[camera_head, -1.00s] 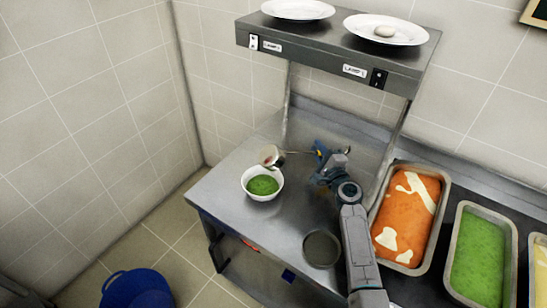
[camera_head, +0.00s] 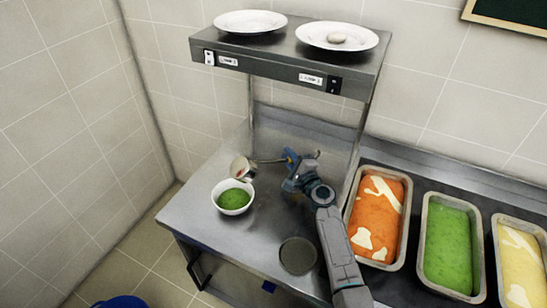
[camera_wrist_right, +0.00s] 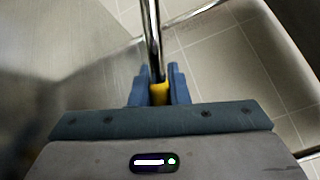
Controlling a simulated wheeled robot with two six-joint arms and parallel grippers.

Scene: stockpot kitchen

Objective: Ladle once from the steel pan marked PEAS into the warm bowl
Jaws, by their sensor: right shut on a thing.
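A white bowl (camera_head: 220,204) with green food in it stands on the steel counter at the left in the head view. My right gripper (camera_head: 292,162) is shut on a ladle, to the right of the bowl. The ladle's handle (camera_head: 268,160) runs left to its scoop (camera_head: 242,168), just behind the bowl's far rim. The wrist view shows the blue fingers around the yellow part of the handle (camera_wrist_right: 158,92). A steel pan of green food (camera_head: 424,244) stands at the right; I see no readable PEAS marking. My left gripper is not in view.
Pans of orange (camera_head: 350,226) and yellow food (camera_head: 499,262) flank the green one. A raised shelf (camera_head: 285,62) with two plates overhangs the counter's back. A dark round disc (camera_head: 298,256) lies at the front. The counter left of it is clear.

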